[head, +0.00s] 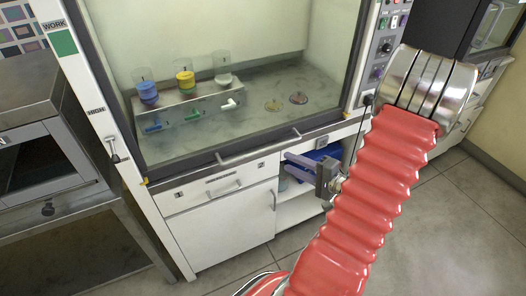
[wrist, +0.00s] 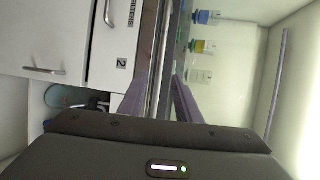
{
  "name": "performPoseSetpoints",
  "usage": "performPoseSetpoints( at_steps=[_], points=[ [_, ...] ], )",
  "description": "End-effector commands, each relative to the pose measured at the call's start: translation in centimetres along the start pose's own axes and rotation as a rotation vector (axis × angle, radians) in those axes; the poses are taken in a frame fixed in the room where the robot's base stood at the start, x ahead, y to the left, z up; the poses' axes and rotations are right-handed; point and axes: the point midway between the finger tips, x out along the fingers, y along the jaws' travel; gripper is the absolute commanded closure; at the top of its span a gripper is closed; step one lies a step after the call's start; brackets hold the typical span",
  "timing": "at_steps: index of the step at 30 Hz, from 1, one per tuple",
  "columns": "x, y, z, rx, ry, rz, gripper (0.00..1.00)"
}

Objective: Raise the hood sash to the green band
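The hood sash (head: 235,100) is a clear pane in a dark frame, lowered close to the counter front. A pale bar handle (head: 258,146) runs along its bottom rail. The green band (head: 63,43) is on the left post, under the word WORK. A dark marker (head: 113,148) sits lower on that post, below the word HIGH. My gripper (head: 288,164) is in front of the cabinet, just below the right part of the handle. In the wrist view its two purple-grey fingers (wrist: 160,82) are apart, with a metal bar (wrist: 157,70) running between them. Contact cannot be told.
Behind the pane, a white rack (head: 185,105) holds blue, yellow and white containers. Below are a drawer (head: 215,190) with a handle and an open shelf with blue items (head: 325,152). A control panel (head: 386,45) is on the right post.

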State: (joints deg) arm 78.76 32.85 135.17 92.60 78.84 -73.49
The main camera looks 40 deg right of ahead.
Motion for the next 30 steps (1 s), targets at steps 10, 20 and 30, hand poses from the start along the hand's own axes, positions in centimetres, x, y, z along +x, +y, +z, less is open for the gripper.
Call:
performPoseSetpoints(
  at_steps=[10,20,30],
  points=[
    [4.0,0.0,0.2,0.000,-0.005,0.000,0.69],
    [8.1,0.0,0.2,0.000,-0.005,0.001,0.69],
    [12.0,0.0,0.2,0.000,-0.004,0.001,0.69]
  ],
)
